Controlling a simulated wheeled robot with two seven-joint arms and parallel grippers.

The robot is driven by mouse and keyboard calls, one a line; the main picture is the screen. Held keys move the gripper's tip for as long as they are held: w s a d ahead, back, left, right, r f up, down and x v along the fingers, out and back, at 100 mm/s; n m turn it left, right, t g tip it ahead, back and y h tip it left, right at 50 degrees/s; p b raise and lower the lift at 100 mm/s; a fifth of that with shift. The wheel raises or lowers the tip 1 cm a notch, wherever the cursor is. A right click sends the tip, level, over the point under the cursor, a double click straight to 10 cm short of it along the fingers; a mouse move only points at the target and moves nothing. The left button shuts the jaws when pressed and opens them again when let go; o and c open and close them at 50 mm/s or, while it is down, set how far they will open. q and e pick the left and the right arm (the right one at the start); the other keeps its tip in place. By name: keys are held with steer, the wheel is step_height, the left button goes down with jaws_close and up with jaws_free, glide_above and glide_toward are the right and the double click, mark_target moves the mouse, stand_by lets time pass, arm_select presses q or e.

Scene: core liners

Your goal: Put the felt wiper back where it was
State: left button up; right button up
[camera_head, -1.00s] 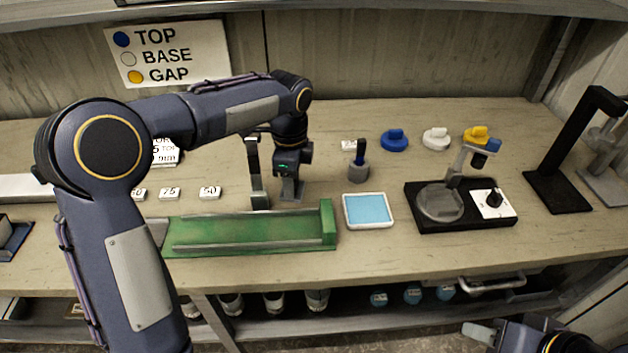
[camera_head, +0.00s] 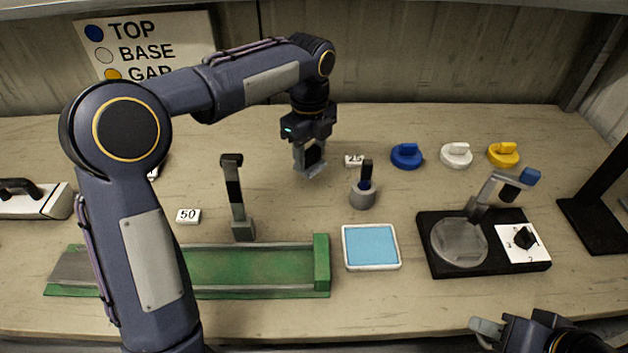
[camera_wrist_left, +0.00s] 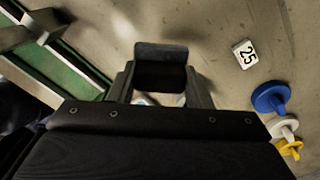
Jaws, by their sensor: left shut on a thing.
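My left gripper (camera_head: 310,163) is shut on a small grey-and-dark block (camera_head: 313,172), which looks like the felt wiper. It is held upright over the back of the bench, left of the "25" card. In the left wrist view the block (camera_wrist_left: 160,50) shows between the two fingers (camera_wrist_left: 160,85), its grey end facing outward. The fingers hide part of it, and I cannot tell whether its lower end touches the bench. My right gripper (camera_head: 487,328) is only partly in view at the bottom right, its opening unclear.
A green trough (camera_head: 255,270) and upright post (camera_head: 238,200) stand left. A grey pot (camera_head: 362,196) with a dark stick, a blue pad tray (camera_head: 371,265) and a black gauge base (camera_head: 480,262) stand right. Blue, white and yellow knobs (camera_head: 456,153) line the back.

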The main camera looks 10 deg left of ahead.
mark_target(309, 169)
arm_select(q)
steer(key=f, duration=0.4)
steer(key=shift+s+f, duration=0.25)
steer(key=shift+f, duration=0.65)
steer(key=shift+f+b, duration=0.3)
steer(key=shift+f, duration=1.25)
steer(key=shift+f, duration=0.15)
steer(key=o, duration=0.9)
